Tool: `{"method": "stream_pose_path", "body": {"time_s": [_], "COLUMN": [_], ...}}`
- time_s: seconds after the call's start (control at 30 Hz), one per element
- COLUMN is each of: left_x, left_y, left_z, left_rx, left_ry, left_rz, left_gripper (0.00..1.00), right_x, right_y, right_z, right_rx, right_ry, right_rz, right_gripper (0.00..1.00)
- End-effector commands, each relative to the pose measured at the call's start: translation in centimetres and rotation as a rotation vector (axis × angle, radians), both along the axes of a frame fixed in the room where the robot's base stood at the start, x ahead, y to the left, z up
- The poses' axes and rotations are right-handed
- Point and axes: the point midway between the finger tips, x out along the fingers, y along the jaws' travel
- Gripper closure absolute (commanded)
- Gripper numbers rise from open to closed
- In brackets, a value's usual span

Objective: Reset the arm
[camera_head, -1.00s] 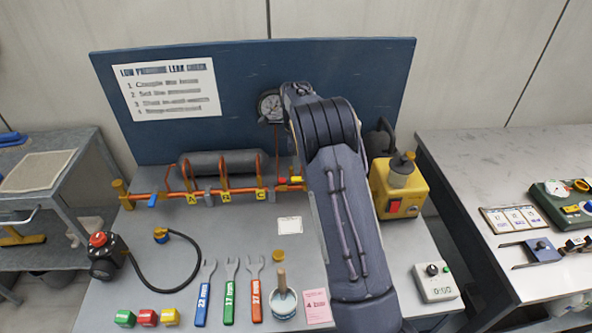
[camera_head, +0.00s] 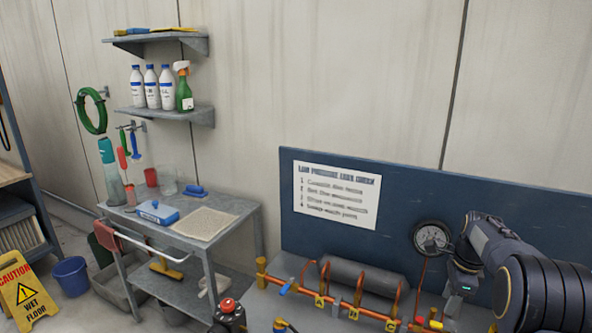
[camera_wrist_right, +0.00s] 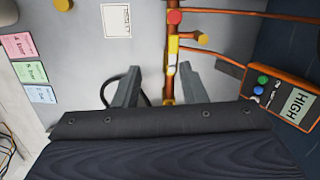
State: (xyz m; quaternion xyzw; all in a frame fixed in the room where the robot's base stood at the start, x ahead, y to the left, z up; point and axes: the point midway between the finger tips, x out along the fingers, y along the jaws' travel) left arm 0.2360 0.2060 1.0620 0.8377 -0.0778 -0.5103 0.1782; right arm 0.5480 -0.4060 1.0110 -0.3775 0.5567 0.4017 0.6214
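My right arm comes in at the right edge of the head view. Its gripper (camera_head: 450,306) hangs just right of the round pressure gauge (camera_head: 432,237), over the orange pipe (camera_head: 345,302). In the right wrist view my right gripper (camera_wrist_right: 172,72) has its two grey fingers wide apart. The orange pipe with a yellow fitting and a red cap (camera_wrist_right: 174,17) shows between and beyond them. I see nothing held; whether a finger touches the pipe I cannot tell. My left gripper is not in view.
A blue panel (camera_head: 400,195) with a white instruction sheet (camera_head: 337,195) stands behind the pipe. A grey cart (camera_head: 235,205) and wall shelves (camera_head: 165,113) are at the left. An orange meter reading HIGH (camera_wrist_right: 285,97) is close to the right in the wrist view.

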Motion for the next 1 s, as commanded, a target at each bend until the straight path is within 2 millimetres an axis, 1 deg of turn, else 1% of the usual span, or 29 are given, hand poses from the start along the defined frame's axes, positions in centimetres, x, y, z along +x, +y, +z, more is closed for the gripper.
{"method": "stream_pose_path", "body": {"time_s": [0.03, 0.17, 0.2, 0.27, 0.3, 0.37, 0.4, 0.47, 0.5, 0.57, 0.6, 0.67, 0.7, 0.8, 0.9, 1.0], "left_x": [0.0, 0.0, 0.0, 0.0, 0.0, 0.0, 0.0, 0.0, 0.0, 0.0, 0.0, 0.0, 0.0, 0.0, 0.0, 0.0], "left_y": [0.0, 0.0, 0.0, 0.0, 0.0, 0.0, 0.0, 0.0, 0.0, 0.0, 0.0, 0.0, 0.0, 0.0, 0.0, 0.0], "left_z": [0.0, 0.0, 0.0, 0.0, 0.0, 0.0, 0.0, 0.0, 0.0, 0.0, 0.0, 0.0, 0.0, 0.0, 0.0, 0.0], "left_rx": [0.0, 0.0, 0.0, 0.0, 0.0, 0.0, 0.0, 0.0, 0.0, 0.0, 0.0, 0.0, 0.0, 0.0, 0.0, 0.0], "left_ry": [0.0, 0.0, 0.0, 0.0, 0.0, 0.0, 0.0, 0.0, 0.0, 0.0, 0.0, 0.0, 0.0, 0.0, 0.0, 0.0], "left_rz": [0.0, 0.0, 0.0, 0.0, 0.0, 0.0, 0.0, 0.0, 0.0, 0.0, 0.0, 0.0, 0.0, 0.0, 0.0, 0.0], "left_gripper": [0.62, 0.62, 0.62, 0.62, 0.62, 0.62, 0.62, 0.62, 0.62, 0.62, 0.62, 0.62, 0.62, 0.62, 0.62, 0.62], "right_x": [-1.5, -5.6, -6.9, -8.8, -10.2, -12.3, -13.7, -15.9, -17.4, -19.7, -21.1, -23.3, -24.7, -27.6, -29.6, -30.7], "right_y": [0.4, 2.6, 3.4, 4.7, 5.7, 7.2, 8.2, 9.8, 10.9, 12.4, 13.5, 15.0, 15.9, 17.8, 19.0, 19.7], "right_z": [1.5, 4.3, 5.1, 6.3, 6.9, 7.8, 8.3, 8.9, 9.1, 9.3, 9.3, 9.0, 8.7, 7.6, 6.4, 5.6], "right_rx": [0.032, 0.092, 0.103, 0.111, 0.113, 0.108, 0.1, 0.079, 0.059, 0.024, -0.006, -0.055, -0.09, -0.179, -0.254, -0.302], "right_ry": [-0.039, -0.145, -0.181, -0.237, -0.276, -0.333, -0.371, -0.426, -0.462, -0.513, -0.544, -0.587, -0.611, -0.652, -0.671, -0.678], "right_rz": [0.057, 0.274, 0.345, 0.455, 0.53, 0.644, 0.722, 0.841, 0.921, 1.043, 1.125, 1.244, 1.321, 1.488, 1.615, 1.691], "right_gripper": [0.62, 0.62, 0.62, 0.62, 0.62, 0.62, 0.62, 0.62, 0.62, 0.62, 0.62, 0.62, 0.62, 0.62, 0.62, 0.62]}}
